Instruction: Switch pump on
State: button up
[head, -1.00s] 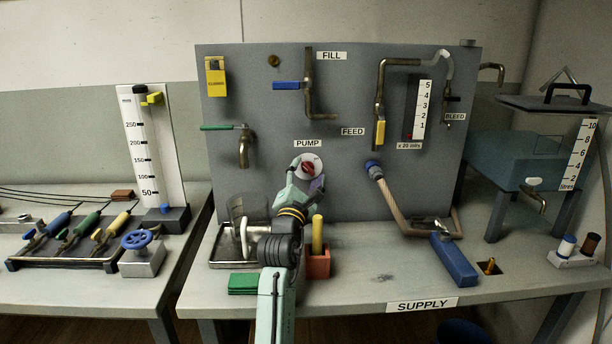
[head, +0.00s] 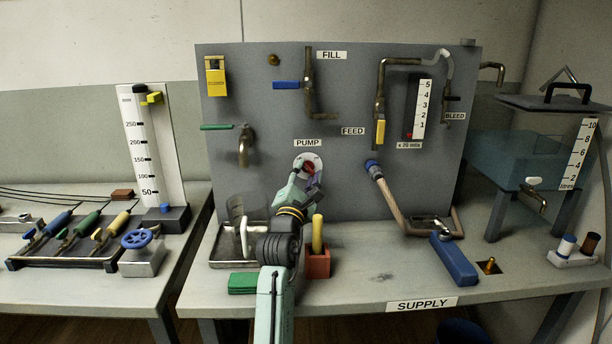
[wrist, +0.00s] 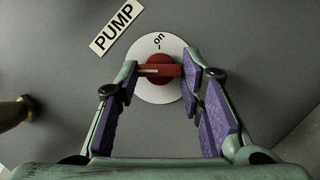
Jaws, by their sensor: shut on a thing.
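The pump switch is a red knob (wrist: 160,71) on a round white plate (wrist: 160,92) on the grey panel, beside the PUMP label (wrist: 117,27). The word "on" with a small tick is at the plate's top edge in the wrist view. The knob's white pointer line lies to the left there, away from the tick. My gripper (wrist: 160,76) is shut on the knob's bar, with one finger at each end. In the head view, my gripper (head: 309,174) partly covers the plate and knob below the PUMP label (head: 308,142).
A brass tap (head: 244,148) sticks out left of the switch. A red box (head: 318,265) with a yellow-handled item, a green block (head: 243,283) and a metal tray (head: 222,255) stand below near my arm.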

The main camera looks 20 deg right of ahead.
jog(key=m, duration=0.1)
jog(key=m+g+p, duration=0.1)
jog(key=m, duration=0.1)
jog(key=m+g, duration=0.1)
jog(key=shift+a+r+m, duration=0.1)
jog(key=shift+r+m, duration=0.15)
jog(key=shift+m, duration=0.15)
jog(key=m+p, duration=0.1)
jog(key=m, duration=0.1)
jog(key=m+g+p, duration=0.1)
jog(key=m, duration=0.1)
jog(key=shift+r+m+g, duration=0.15)
jog(key=shift+m+g, duration=0.15)
jog(key=m+g+y, duration=0.1)
jog(key=m, duration=0.2)
jog(key=shift+r+m+y, duration=0.1)
jog(key=shift+m+y, duration=0.2)
jog(key=shift+m, duration=0.1)
jog(key=m+y, duration=0.1)
jog(key=m, duration=0.2)
jog(key=shift+r+y, duration=0.1)
jog(key=shift+y, duration=0.2)
jog(key=shift+m, duration=0.3)
jog(key=o, duration=1.2)
